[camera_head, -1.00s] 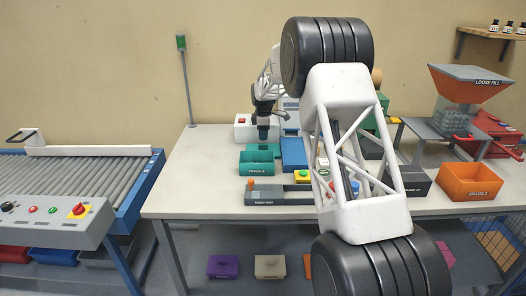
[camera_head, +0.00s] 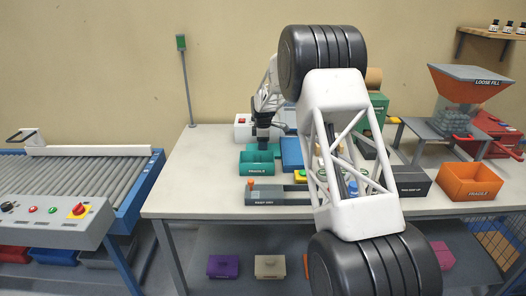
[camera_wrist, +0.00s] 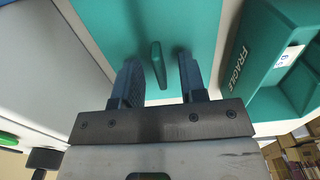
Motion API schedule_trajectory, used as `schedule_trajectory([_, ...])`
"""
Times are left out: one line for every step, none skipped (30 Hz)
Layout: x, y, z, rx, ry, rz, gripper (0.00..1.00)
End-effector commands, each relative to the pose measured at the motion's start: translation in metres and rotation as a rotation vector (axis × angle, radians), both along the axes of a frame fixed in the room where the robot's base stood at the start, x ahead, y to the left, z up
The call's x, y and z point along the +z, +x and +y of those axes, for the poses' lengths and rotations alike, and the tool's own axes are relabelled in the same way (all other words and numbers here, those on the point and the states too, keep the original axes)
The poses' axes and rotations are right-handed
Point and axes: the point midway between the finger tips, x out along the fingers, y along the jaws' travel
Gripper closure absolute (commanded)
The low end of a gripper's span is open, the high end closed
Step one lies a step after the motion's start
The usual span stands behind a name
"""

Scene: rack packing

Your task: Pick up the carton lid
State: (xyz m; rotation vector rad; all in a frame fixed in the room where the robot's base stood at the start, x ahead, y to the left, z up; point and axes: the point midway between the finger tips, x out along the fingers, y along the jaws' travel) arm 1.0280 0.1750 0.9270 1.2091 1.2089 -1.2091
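The carton lid (camera_wrist: 105,22) is a flat teal panel in the wrist view, with a small upright teal handle (camera_wrist: 157,64) in its middle. My gripper (camera_wrist: 158,72) is open above the lid. Its two dark fingers stand on either side of the handle, with a gap visible on both sides. The matching teal carton (camera_wrist: 262,75), marked FRAGILE, is open and lies to the right in the wrist view. In the head view the teal carton (camera_head: 257,168) stands on the bench, and my gripper (camera_head: 263,146) points down just behind it. The lid there is largely hidden.
A blue box (camera_head: 292,152) stands close to the right of the gripper. A grey tray (camera_head: 265,198) lies in front of the carton. A dark carton (camera_head: 412,187) and an orange carton (camera_head: 470,184) stand farther right. The left part of the bench (camera_head: 195,180) is clear.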

Motion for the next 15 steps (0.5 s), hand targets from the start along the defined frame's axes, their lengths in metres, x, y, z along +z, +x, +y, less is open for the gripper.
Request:
schedule_trajectory([0.0000, 0.0000, 0.0000, 0.000, 0.000, 0.000, 0.62])
schedule_trajectory([0.0000, 0.0000, 0.0000, 0.000, 0.000, 0.000, 0.62])
schedule_trajectory([0.0000, 0.0000, 0.0000, 0.000, 0.000, 0.000, 0.62])
schedule_trajectory([0.0000, 0.0000, 0.0000, 0.000, 0.000, 0.000, 0.62])
schedule_trajectory([0.0000, 0.0000, 0.0000, 0.000, 0.000, 0.000, 0.62])
schedule_trajectory([0.0000, 0.0000, 0.0000, 0.000, 0.000, 0.000, 0.62])
schedule_trajectory([0.0000, 0.0000, 0.0000, 0.000, 0.000, 0.000, 0.62])
schedule_trajectory([0.0000, 0.0000, 0.0000, 0.000, 0.000, 0.000, 0.62])
schedule_trajectory([0.0000, 0.0000, 0.0000, 0.000, 0.000, 0.000, 0.62])
schedule_trajectory([0.0000, 0.0000, 0.0000, 0.000, 0.000, 0.000, 0.62])
schedule_trajectory([0.0000, 0.0000, 0.0000, 0.000, 0.000, 0.000, 0.62])
schedule_trajectory([0.0000, 0.0000, 0.0000, 0.000, 0.000, 0.000, 0.65])
schedule_trajectory([0.0000, 0.0000, 0.0000, 0.000, 0.000, 0.000, 0.69])
schedule_trajectory([0.0000, 0.0000, 0.0000, 0.000, 0.000, 0.000, 0.74])
schedule_trajectory([0.0000, 0.0000, 0.0000, 0.000, 0.000, 0.000, 0.80])
